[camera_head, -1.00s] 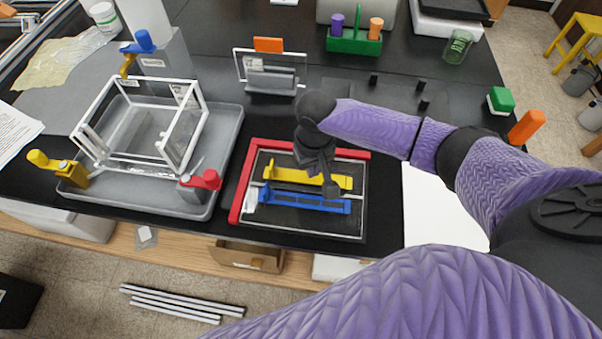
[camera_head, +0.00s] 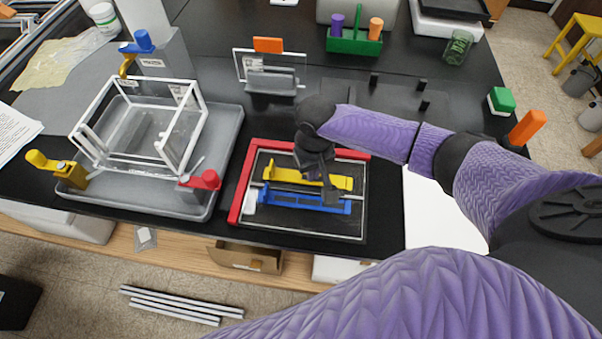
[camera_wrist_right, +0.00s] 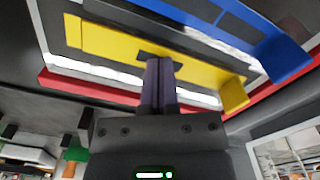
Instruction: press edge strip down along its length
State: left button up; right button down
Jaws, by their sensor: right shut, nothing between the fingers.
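A panel with a dark face and pale edging (camera_head: 300,228) lies flat on the black bench. A yellow bar (camera_head: 283,176) and a blue bar (camera_head: 287,200) lie across it side by side. A thin pale strip (camera_head: 258,186) shows between the bars at their left end; I cannot tell for sure that it is the edge strip. My left gripper is out of view.
A red L-shaped guide (camera_head: 238,192) borders the panel's left and far sides. A grey tray (camera_head: 228,135) with a white-edged clear box frame (camera_head: 190,125) stands to the left. A green caddy (camera_head: 354,44) stands farther back. A white sheet (camera_head: 425,205) lies right.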

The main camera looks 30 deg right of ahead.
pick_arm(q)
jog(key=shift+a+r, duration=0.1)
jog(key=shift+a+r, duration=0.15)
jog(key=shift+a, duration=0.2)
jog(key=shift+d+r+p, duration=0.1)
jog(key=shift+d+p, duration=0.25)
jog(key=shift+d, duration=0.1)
